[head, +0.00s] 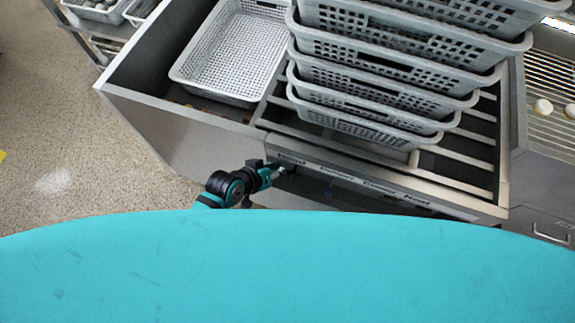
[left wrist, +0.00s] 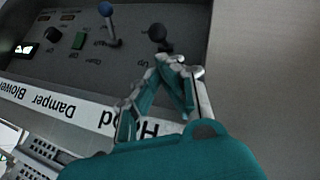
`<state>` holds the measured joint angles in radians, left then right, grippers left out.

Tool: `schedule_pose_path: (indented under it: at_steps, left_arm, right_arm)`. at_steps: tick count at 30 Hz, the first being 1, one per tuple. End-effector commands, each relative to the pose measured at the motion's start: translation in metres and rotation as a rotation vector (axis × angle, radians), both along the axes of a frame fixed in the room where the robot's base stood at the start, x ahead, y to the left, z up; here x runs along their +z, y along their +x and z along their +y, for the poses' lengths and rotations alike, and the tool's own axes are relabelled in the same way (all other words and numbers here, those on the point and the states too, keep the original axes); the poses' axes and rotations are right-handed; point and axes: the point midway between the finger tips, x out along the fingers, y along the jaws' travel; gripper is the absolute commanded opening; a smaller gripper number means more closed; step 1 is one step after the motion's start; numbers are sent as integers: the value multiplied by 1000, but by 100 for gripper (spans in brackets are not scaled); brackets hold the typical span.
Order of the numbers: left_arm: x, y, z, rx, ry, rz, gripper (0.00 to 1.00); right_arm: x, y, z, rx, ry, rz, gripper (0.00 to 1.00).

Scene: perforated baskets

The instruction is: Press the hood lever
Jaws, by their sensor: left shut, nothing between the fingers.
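The control panel (left wrist: 130,55) shows upside down in the left wrist view, with a lever with a dark round knob (left wrist: 157,32) beside the partly hidden "Hood" label (left wrist: 110,122). My left gripper (left wrist: 172,60) is shut and empty, its fingertips just below this knob in the picture; I cannot tell whether they touch. A second lever with a blue knob (left wrist: 106,10) stands further left. The hood lever is hard to make out there.
A stack of grey perforated baskets (head: 390,75) stands on the metal rack above the panel. A single white basket (head: 215,80) sits in the bay to the left. Open floor lies left.

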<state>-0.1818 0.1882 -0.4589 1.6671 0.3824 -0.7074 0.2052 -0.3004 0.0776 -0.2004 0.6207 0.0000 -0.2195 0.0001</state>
Motion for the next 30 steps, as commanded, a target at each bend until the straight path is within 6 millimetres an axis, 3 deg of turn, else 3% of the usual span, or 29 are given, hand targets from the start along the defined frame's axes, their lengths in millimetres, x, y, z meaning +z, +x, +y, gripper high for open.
schedule_pose_path:
  at_steps: [6, 12, 25, 30]
  left_arm:
    - [-29, 21, -19, 1, 0, 0, 0]
    - [-44, 30, -28, 0, 0, 0, 0]
    - [-47, 32, -30, 0, 0, -1, 0]
    - [-52, 38, -29, 1, -6, -22, 0]
  right_arm:
    - [-2, 1, -5, -2, -6, -2, 76]
    - [-4, 1, -5, -2, -6, -2, 76]
    - [-5, 1, -4, 2, -4, 0, 76]
    - [-15, 2, -3, 2, -4, -2, 76]
